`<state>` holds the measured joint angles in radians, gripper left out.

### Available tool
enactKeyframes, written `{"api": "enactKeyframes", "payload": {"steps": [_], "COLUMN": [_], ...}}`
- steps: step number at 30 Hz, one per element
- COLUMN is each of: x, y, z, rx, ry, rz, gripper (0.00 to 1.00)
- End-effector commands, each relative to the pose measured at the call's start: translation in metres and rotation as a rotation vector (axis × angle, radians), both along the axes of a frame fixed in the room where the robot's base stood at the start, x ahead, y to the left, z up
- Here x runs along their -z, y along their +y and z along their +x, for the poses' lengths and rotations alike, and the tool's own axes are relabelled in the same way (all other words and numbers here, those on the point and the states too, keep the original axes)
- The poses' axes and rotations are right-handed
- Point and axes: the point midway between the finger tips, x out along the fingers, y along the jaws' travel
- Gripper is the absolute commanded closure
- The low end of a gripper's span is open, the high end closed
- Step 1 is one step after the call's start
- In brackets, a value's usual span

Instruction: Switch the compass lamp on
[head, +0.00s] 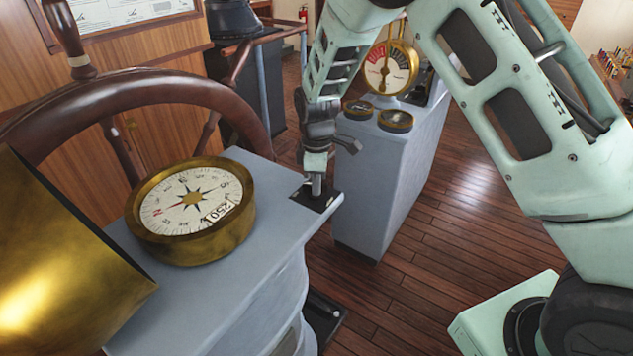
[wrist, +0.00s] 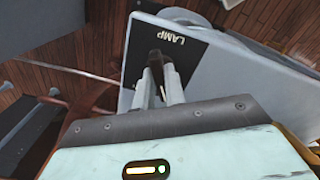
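The compass (head: 192,205) is a round brass case with a white dial on the grey pedestal top. A black switch plate marked LAMP (head: 325,201) lies at the pedestal's right corner. The switch lever cannot be made out; the fingers hide that spot.
A wooden ship's wheel (head: 150,85) stands behind the compass. A brass hood (head: 60,265) fills the lower left. A grey console (head: 385,175) with a brass telegraph dial (head: 388,68) stands behind my gripper. Open plank floor (head: 480,220) lies to the right.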

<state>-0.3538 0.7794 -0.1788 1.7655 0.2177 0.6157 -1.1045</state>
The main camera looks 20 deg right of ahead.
Motion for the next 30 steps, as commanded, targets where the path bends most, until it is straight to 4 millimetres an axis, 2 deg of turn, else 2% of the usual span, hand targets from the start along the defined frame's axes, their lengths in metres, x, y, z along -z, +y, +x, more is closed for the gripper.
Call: {"api": "enactKeyframes", "payload": {"steps": [11,30], "x": [0.0002,-0.0002], "y": [0.0004,0.0017], "z": [0.0001,-0.001], "rx": [0.094,0.657], "ry": [0.0,-0.001], "rz": [0.001,0.001], "gripper": [1.0,1.0]}}
